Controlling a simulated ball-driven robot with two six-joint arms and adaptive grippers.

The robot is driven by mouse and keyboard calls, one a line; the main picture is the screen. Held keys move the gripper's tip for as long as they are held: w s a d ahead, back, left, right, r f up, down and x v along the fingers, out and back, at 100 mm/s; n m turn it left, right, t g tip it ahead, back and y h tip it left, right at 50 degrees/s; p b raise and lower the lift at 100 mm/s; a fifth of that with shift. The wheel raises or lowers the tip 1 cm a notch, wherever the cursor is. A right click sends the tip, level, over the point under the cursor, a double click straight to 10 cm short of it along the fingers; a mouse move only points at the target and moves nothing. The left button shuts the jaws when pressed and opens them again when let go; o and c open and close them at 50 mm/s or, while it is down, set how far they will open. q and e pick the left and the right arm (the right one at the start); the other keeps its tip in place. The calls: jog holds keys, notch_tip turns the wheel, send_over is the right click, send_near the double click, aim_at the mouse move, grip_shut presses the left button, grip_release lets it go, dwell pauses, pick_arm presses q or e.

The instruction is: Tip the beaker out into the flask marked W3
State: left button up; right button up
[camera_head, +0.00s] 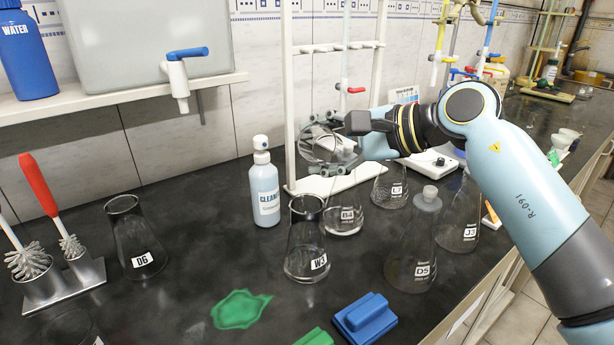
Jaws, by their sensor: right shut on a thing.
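The flask marked W3 (305,248) is a clear conical flask with a dark rim, standing upright on the black bench near the middle. My right gripper (338,145) is shut on a clear glass beaker (316,147), held above the bench. The beaker looks tilted, with its round end toward the left. It is above and behind the W3 flask in the picture, apart from it. Whether it holds liquid is hard to tell. My left gripper is not in view.
Flasks B4 (343,218), L7 (389,190), D5 (412,258) and J3 (460,222) stand right of W3. Flask D6 (135,245) and a cleaner bottle (265,190) stand left. A white rack (290,100) rises behind.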

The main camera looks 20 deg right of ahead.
aim_at(329, 134)
jog(key=shift+d+r+m+g+y+p, duration=0.1)
jog(key=shift+r+m+g+y+p, duration=0.2)
jog(key=shift+r+m+g+p, duration=0.15)
jog(key=shift+w+r+m+g+p, duration=0.1)
jog(key=shift+m+g+p, duration=0.2)
jog(key=shift+m+g, duration=0.25)
jog(key=w+r+m, duration=0.1)
jog(key=d+r+m+g+y+p, duration=0.1)
jog(key=shift+w+r, duration=0.35)
jog(key=shift+w+d+f+m+g+y+b, duration=0.4)
jog(key=shift+w+f+m+g+y+b, duration=0.25)
jog(key=shift+m+b, duration=0.25)
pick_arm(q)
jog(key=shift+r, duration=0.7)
pick_arm(e)
jog(key=shift+w+d+r+m+g+y, duration=0.2)
jog(key=shift+r+m+g+y, duration=0.1)
jog(key=shift+r+m, duration=0.1)
jog(key=shift+w+d+r+m+g+y, duration=0.15)
jog(key=shift+r+m+y, duration=0.1)
jog(key=shift+r+m, duration=0.15)
